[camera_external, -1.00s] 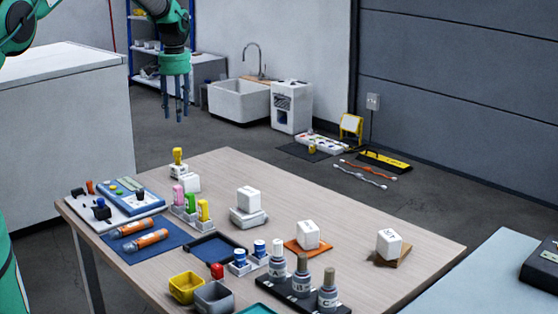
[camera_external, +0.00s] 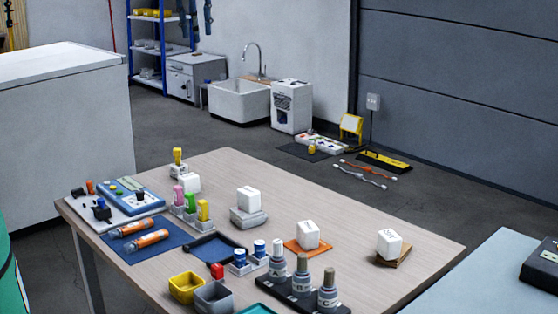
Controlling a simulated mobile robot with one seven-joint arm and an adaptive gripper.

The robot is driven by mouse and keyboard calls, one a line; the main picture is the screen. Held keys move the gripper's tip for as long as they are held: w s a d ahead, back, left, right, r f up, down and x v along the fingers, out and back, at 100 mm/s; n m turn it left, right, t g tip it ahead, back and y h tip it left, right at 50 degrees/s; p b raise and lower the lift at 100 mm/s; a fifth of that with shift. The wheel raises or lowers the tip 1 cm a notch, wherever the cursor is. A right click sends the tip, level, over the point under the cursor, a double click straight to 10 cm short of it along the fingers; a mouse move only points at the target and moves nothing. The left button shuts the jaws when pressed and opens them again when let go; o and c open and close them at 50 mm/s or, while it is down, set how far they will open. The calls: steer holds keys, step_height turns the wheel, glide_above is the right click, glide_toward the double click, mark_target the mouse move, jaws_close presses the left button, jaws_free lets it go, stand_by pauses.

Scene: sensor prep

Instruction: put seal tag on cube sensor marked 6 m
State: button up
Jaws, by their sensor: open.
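Several white cube sensors stand on the wooden table: one at the back left (camera_external: 190,183), one on a grey block (camera_external: 249,199), one on an orange pad (camera_external: 308,234) and one on a brown pad (camera_external: 389,242). Some have faint dark marks on top, too small to read, so I cannot tell which is marked 6 m. I cannot make out which item is the seal tag. My gripper (camera_external: 198,33) shows only as finger ends at the top edge, high above the table. The fingers are apart with nothing between them.
Coloured stamps (camera_external: 203,210), a blue tray (camera_external: 216,248), grey bottles (camera_external: 302,277), a yellow bin (camera_external: 187,288) and a grey bin (camera_external: 213,297) crowd the table's left and front. Orange tubes (camera_external: 147,238) lie on a blue mat. The table's right side is mostly clear.

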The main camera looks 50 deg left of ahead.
steer(key=s+d+r+m+t, duration=0.2)
steer(key=s+d+r, duration=1.5)
steer(key=s+d, duration=0.3)
steer(key=s+d+f+m, duration=0.1)
steer(key=s+d, duration=0.3)
steer(key=s, duration=0.5)
steer(key=s+d+f+m+t, duration=0.1)
steer(key=s+d, duration=0.3)
steer(key=s, duration=0.6)
steer(key=s+d+f+m, duration=0.1)
steer(key=s+d, duration=0.3)
steer(key=s, duration=0.5)
steer(key=shift+s+d+f+t+h, duration=0.3)
steer(key=shift+f+t+h, duration=0.1)
steer(key=shift+f, duration=0.1)
step_height(320, 180, down, 7)
steer(key=b, duration=0.7)
